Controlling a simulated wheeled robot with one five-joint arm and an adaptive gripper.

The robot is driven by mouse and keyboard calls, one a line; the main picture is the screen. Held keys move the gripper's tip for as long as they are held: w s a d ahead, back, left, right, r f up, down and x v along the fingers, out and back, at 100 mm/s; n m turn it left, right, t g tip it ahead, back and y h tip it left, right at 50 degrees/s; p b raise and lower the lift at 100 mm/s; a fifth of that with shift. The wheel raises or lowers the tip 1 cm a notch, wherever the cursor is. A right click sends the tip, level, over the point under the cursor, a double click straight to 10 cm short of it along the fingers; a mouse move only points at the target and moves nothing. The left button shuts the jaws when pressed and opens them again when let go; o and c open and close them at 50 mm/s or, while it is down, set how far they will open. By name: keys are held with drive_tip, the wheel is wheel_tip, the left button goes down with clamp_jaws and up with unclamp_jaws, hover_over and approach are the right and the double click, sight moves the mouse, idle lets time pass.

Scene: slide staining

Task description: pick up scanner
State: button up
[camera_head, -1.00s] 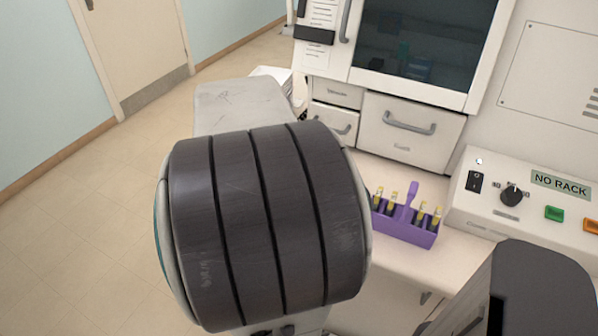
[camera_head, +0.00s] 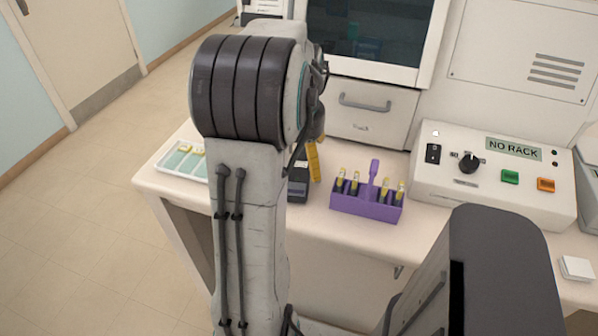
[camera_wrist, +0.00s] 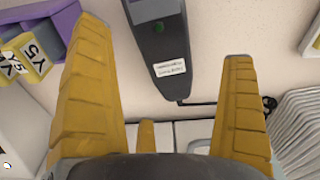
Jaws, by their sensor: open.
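The scanner (camera_wrist: 163,50) is a dark grey handheld device with a green button and a white label, at the top middle of the wrist view. Its upper part runs out of the picture, and a black cable lies by its lower end. My gripper (camera_wrist: 165,60) is open, with its yellow fingers apart to the left and right of the scanner in that view. I cannot tell whether they are level with it; no contact shows. In the head view one yellow finger of my gripper (camera_head: 314,160) shows past my arm, beside a small dark item (camera_head: 298,185), mostly hidden.
A purple rack (camera_head: 367,208) with yellow-capped vials stands on the bench close to the right of my gripper. A control box (camera_head: 490,180) reading "NO RACK" is farther right. A white tray (camera_head: 172,168) lies at the bench's left end. A cabinet drawer (camera_head: 365,112) is behind.

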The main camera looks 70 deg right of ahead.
sight(304, 169)
drive_tip(key=shift+s+d+f+p, duration=0.15)
drive_tip(key=shift+f+p, duration=1.3)
drive_tip(key=shift+p, duration=0.1)
drive_tip(key=shift+d+f+p, duration=0.2)
drive_tip(key=shift+f+p, duration=0.25)
drive_tip(key=shift+f, duration=0.75)
drive_tip(key=c, duration=1.2)
drive_tip(key=shift+c, duration=0.2)
